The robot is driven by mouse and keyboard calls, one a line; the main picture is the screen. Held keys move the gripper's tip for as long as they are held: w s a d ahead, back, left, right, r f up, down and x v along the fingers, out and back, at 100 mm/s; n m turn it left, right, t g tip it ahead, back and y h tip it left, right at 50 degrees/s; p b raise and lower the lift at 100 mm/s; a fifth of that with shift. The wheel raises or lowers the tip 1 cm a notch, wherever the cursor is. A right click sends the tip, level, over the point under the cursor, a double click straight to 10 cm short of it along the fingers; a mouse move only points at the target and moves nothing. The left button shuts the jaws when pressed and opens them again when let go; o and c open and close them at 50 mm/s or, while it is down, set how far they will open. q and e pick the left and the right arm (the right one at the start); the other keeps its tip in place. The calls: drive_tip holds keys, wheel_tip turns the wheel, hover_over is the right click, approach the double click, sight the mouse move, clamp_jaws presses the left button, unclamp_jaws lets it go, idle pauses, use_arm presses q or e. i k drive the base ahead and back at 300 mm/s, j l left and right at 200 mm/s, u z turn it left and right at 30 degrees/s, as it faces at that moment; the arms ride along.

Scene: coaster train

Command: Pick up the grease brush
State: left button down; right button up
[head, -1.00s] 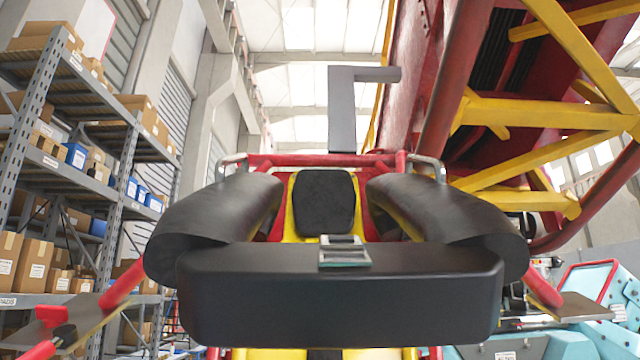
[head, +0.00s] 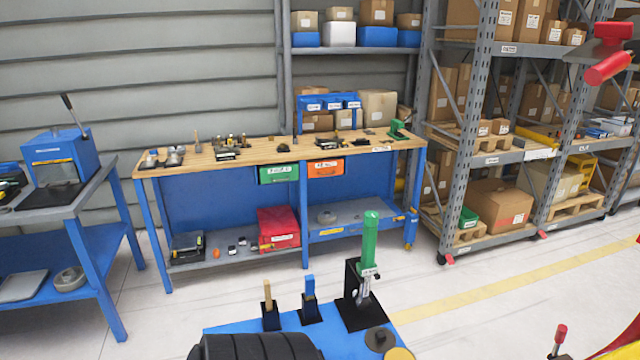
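On a blue surface (head: 225,347) at the bottom centre, a wooden-handled tool (head: 267,292) stands upright in a small black holder (head: 271,318). It may be the grease brush, but its lower end is hidden in the holder. A blue-handled tool (head: 308,286) stands in a similar holder (head: 311,311) just to its right. Neither of my grippers is in view.
A green cylindrical tool (head: 369,240) stands in a larger black holder at right. A black ribbed object (head: 250,347) covers the near edge. Behind are a workbench (head: 230,155), a blue side table (head: 104,222) and shelving (head: 478,110). Open floor (head: 450,285) lies right.

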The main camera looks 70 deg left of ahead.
sight(267, 291)
drive_tip(key=u, duration=2.65)
drive_tip(key=z, duration=2.95)
drive_tip(key=u, duration=2.95)
drive_tip(key=k+j+u, duration=0.1)
drive_tip(key=u, duration=0.15)
drive_tip(key=j+u, duration=0.15)
drive_tip(key=u, duration=0.15)
drive_tip(key=k, duration=0.05)
